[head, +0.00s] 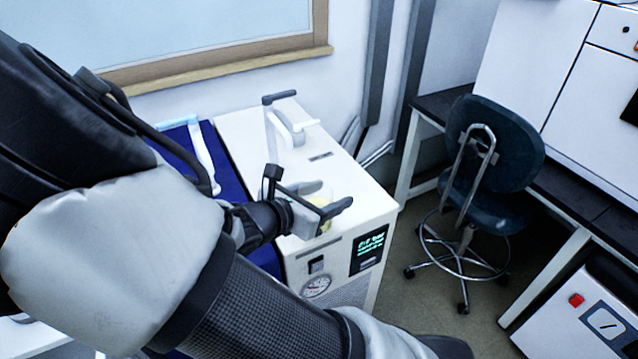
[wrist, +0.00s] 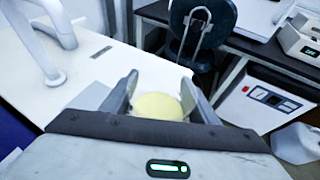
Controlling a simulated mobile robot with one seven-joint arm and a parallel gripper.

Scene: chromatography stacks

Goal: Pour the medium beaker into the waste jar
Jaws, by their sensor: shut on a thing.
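My gripper (head: 327,205) is over the front part of a white instrument's top in the head view. Its jaws are shut on a clear beaker with yellow contents (head: 324,198); the fingers hide part of its wall. In the wrist view the yellow contents (wrist: 157,106) show as a pale round shape between the two fingers of my gripper (wrist: 159,82). The beaker's base is hidden, so I cannot tell whether it touches the surface. I cannot pick out a waste jar for sure in either view.
The white instrument (head: 345,178) has a display and gauge on its front and a white curved fixture (head: 289,125) at its back. A dark chair (head: 490,150) stands right, before a black-topped bench. A whitish container (wrist: 300,143) is at the wrist view's right edge.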

